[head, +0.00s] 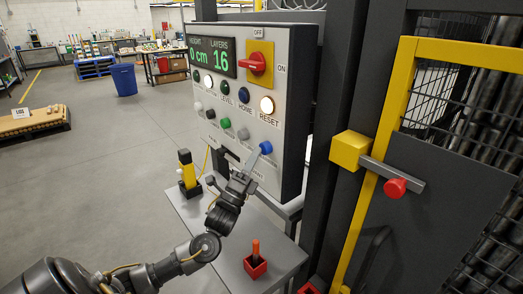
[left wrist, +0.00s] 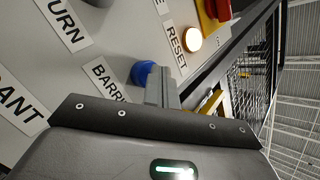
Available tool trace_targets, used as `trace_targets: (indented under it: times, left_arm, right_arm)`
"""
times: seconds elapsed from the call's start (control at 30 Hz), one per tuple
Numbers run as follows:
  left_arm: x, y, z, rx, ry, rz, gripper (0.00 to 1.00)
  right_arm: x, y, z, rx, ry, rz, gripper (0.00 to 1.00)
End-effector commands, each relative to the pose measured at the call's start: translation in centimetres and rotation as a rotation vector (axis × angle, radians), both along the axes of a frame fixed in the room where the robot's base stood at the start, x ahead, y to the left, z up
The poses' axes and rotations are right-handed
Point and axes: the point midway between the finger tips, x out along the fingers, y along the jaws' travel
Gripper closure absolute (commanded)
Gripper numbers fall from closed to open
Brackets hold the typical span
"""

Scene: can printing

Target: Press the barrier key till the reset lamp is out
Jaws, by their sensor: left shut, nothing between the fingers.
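The control panel (head: 290,110) stands upright with a display reading "0 cm" and "16". The blue barrier key (head: 266,147) is at its lower right; in the left wrist view the blue key (left wrist: 143,72) sits by a label starting "BARR". The reset lamp (head: 267,105) above it glows warm white, and it is also lit in the left wrist view (left wrist: 193,39). My right gripper is not in view.
A red rotary switch (head: 257,64) on a yellow plate and several other buttons are on the panel. A grey table (head: 215,235) below bears a red holder (head: 255,266) and a yellow-black device (head: 187,172). A yellow-framed mesh gate (head: 398,100) stands at right.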

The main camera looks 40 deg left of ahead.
Motion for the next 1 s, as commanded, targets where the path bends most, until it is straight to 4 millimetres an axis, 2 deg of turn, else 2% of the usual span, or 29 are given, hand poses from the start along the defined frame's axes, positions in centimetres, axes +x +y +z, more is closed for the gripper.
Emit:
trace_targets:
  times: [1.0]
  left_arm:
    - [1.2, -0.4, 0.0, 0.001, 0.0, -0.001, 1.0]
  right_arm:
    - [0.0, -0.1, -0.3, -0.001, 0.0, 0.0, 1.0]
